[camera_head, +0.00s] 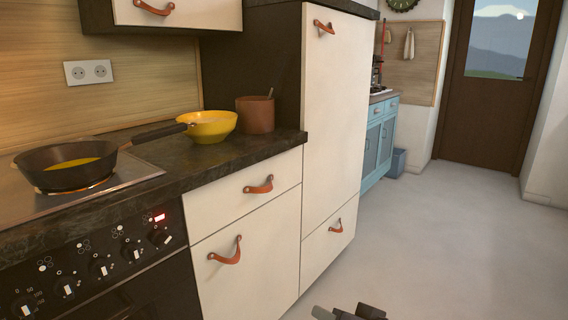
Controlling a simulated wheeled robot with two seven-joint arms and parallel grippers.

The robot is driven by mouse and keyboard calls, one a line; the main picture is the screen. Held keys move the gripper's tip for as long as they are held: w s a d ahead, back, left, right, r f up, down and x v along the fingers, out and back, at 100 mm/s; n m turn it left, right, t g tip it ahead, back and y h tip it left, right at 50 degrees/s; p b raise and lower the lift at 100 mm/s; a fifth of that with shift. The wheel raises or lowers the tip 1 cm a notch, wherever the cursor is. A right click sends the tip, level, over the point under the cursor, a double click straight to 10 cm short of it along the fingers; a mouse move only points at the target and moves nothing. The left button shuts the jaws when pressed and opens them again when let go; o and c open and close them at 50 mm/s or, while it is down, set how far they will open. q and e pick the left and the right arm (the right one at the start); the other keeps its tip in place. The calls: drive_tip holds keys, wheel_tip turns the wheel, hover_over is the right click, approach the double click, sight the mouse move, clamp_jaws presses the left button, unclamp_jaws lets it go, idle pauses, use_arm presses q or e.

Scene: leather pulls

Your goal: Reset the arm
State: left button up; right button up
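My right gripper (348,313) shows only in part at the bottom edge of the head view, right of the middle, low in front of the cream cabinets. It is dark grey and black. Its fingers are cut off by the frame, so whether it is open or shut cannot be told. It appears apart from the cabinets. My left gripper is not in view.
A black pan (66,168) with yellow contents sits on the glowing hob at left. A yellow bowl (207,127) and a brown pot (256,115) stand on the dark counter (220,162). Cream cabinets have leather pulls (226,251). The floor (450,250) at right is clear.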

drive_tip(key=s+d+f+g+h, duration=0.1)
drive_tip(key=s+d+f+g, duration=0.2)
drive_tip(key=s+d, duration=0.45)
drive_tip(key=s+d+f+g+h, duration=0.2)
drive_tip(key=s+d+f, duration=0.15)
drive_tip(key=s, duration=0.65)
wheel_tip(320, 180, up, 33)
drive_tip(key=p, duration=3.3)
drive_tip(key=shift+d+r+p, duration=0.2)
drive_tip(key=shift+d+p, duration=0.1)
drive_tip(key=shift+d, duration=0.1)
